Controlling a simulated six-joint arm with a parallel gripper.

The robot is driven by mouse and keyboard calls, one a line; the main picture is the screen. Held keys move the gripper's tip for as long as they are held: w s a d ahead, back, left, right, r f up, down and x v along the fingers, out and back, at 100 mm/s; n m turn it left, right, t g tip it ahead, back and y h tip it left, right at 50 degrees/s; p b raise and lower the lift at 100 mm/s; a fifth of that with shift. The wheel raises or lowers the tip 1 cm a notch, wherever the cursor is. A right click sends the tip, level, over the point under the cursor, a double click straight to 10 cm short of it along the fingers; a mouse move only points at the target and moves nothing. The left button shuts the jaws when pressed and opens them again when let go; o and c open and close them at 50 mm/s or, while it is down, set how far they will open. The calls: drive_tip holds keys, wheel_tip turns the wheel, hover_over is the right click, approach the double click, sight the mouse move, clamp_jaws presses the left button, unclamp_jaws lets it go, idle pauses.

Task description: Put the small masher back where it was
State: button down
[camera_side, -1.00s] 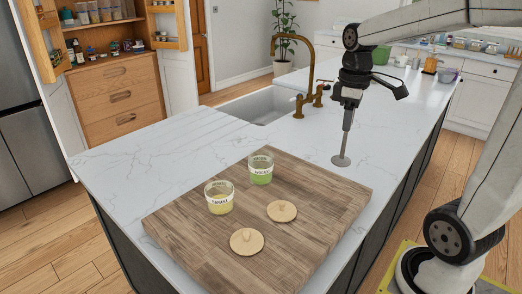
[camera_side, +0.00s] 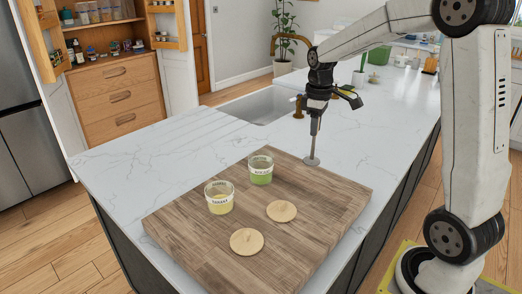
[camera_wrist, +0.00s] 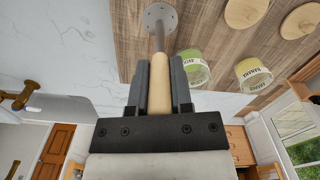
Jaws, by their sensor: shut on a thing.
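The small masher has a grey rod (camera_side: 314,143), a flat round grey head (camera_side: 311,161) and a pale wooden handle (camera_wrist: 159,72). My gripper (camera_side: 317,110) is shut on the handle, with one finger on each side in the wrist view (camera_wrist: 160,78). The masher hangs upright with its head down. In the side view the head shows near the far right edge of the wooden board (camera_side: 335,190). In the wrist view the head (camera_wrist: 160,17) overlaps the board's edge. I cannot tell whether the head touches anything.
A cup with green contents (camera_side: 261,170) and a cup with yellow contents (camera_side: 220,198) stand on the board. Two round wooden lids (camera_side: 282,211) (camera_side: 247,241) lie in front. A sink (camera_side: 255,105) with a brass tap (camera_side: 298,105) lies behind. The white counter (camera_side: 150,160) left of the board is clear.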

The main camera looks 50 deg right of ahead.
drive_tip(key=shift+w+d+f, duration=0.2)
drive_tip(key=shift+w+f, duration=0.4)
drive_tip(key=shift+f, duration=0.15)
drive_tip(key=shift+w+d+f, duration=0.2)
drive_tip(key=shift+w+f, duration=0.4)
drive_tip(key=shift+f, duration=0.15)
drive_tip(key=shift+w+d+f, duration=0.1)
drive_tip(key=shift+w+f, duration=0.05)
drive_tip(key=shift+f, duration=0.8)
drive_tip(key=shift+w+f, duration=0.1)
drive_tip(key=shift+f, duration=0.8)
drive_tip(key=c, duration=0.5)
unclamp_jaws()
drive_tip(key=shift+f, duration=0.15)
wheel_tip(320, 180, up, 12)
drive_tip(key=shift+r, duration=0.2)
